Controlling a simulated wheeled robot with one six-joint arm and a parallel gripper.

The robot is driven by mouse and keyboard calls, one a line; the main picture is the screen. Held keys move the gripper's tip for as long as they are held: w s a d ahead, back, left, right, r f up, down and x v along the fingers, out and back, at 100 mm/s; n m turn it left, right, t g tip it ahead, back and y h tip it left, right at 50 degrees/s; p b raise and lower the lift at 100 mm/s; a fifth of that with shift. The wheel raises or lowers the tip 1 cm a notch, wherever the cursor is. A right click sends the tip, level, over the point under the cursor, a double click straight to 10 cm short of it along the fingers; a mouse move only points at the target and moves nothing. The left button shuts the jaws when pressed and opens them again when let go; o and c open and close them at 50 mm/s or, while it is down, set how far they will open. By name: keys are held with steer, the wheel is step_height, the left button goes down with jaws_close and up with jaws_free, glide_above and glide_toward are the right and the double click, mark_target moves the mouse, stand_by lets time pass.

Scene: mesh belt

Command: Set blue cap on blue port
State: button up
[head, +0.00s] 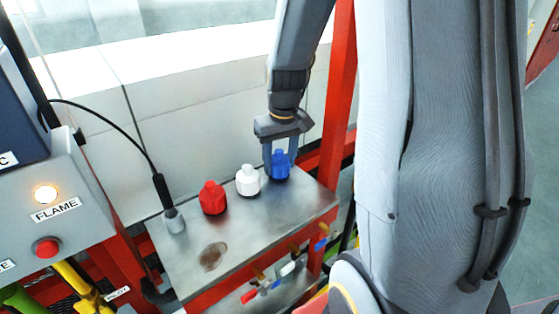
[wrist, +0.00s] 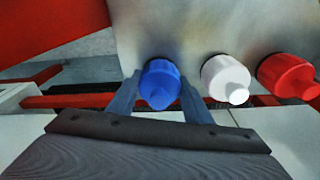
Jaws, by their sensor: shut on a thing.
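The blue cap (head: 281,165) is at the right end of a row of caps on the metal plate (head: 262,235). My gripper (head: 280,172) comes down from above with its fingers on either side of it, shut on it. In the wrist view the blue cap (wrist: 160,84) sits between the two fingers (wrist: 158,98), and its base appears to be at the plate; I cannot tell whether it touches. Below the plate's front edge, a blue-marked fitting (head: 321,244), which may be the blue port, shows at the right of a row of coloured fittings.
A white cap (head: 248,181) and a red cap (head: 212,198) stand left of the blue one. A grey socket with a black cable (head: 173,219) is at the plate's left. A brown stain (head: 213,256) marks the plate. A red post (head: 339,90) rises close to my arm.

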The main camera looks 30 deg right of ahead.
mark_target(282, 163)
steer(key=shift+f, duration=0.2)
steer(key=o, duration=0.8)
steer(key=shift+r, duration=0.15)
steer(key=r+p, duration=0.4)
steer(key=r, duration=0.1)
steer(key=s+r+p, duration=0.1)
steer(key=r+p, duration=0.2)
steer(key=shift+r, duration=0.15)
steer(key=shift+s+r, duration=0.15)
steer(key=shift+r, duration=1)
